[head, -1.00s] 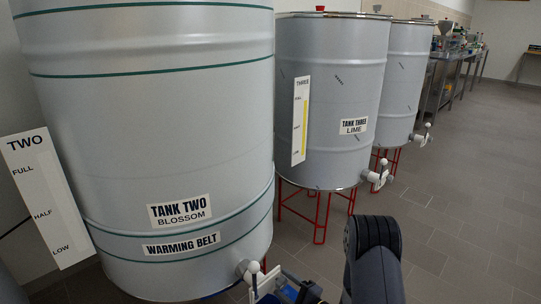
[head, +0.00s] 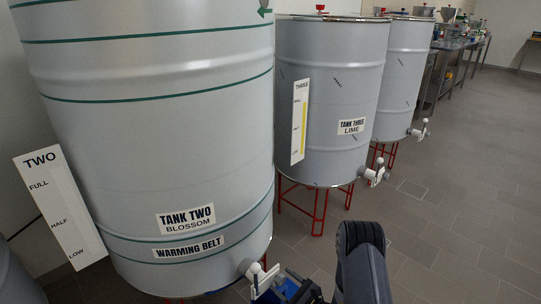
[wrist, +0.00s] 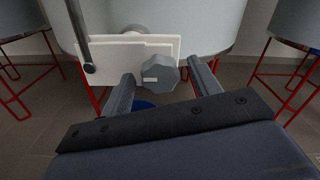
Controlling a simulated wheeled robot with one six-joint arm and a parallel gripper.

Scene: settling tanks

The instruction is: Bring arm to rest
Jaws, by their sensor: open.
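My gripper (wrist: 161,70) is open in the wrist view, with one finger on each side of the picture's middle. A grey lobed knob (wrist: 160,73) on a white plate (wrist: 112,48) shows between the fingertips. The fingers are not closed on it, and I cannot tell whether they touch it. My dark arm link (head: 362,265) stands at the bottom of the head view, right of tank two (head: 150,120). The gripper's fingers are not clear in the head view.
Tank three (head: 335,90) and a further tank (head: 403,70) stand on red frames, with white outlet valves (head: 374,175) sticking out. Tank two has a pale valve (head: 251,269) low down. Grey tiled floor (head: 470,200) is clear to the right. Metal benches stand at the back.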

